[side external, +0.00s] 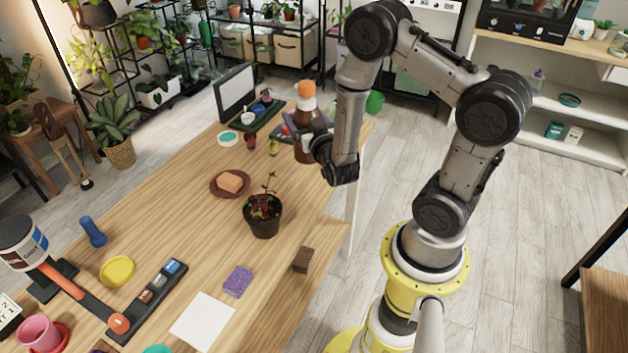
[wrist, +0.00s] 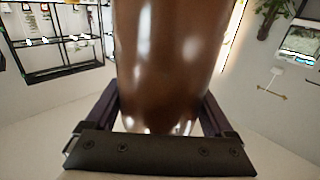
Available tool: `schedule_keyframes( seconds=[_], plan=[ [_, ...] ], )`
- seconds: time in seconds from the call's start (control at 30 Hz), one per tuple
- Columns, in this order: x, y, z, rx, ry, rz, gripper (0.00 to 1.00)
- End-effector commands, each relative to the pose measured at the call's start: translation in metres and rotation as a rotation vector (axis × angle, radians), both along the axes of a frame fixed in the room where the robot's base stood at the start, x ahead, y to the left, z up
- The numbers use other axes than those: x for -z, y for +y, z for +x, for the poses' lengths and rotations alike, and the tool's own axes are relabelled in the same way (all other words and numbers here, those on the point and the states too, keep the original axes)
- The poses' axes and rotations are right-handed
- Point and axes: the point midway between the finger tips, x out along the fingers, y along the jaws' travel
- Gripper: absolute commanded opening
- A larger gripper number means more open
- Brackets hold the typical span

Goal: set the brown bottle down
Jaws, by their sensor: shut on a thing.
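The brown bottle (side external: 305,130) has an orange cap and a pale label, and it stands upright in my gripper (side external: 308,133) in the side view. My gripper is shut around its body, above the far right part of the wooden table (side external: 180,185). In the wrist view the brown bottle (wrist: 170,60) fills the middle, between the two dark fingers of my gripper (wrist: 160,115). I cannot tell how far its base is from the table top.
A potted plant (side external: 264,216) stands near the table's right edge. Small items and a dark tray (side external: 262,115) sit near the bottle. Bare wood lies left of the saucer.

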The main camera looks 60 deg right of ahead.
Motion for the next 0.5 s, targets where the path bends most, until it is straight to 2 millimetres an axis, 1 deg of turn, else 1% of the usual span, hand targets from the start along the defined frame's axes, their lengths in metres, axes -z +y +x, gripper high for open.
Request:
schedule_keyframes(
  seconds=[0.03, 0.13, 0.17, 0.33, 0.5],
  plan=[
    [0.001, -0.005, -0.008, 0.026, -0.004, -0.001, 0.06],
    [0.005, -0.008, -0.014, 0.040, -0.005, -0.001, 0.06],
    [0.007, -0.009, -0.014, 0.042, -0.004, -0.001, 0.06],
    [0.032, -0.010, -0.015, 0.043, -0.001, 0.001, 0.06],
    [0.046, -0.010, -0.014, 0.042, -0.004, -0.001, 0.06]
  ],
)
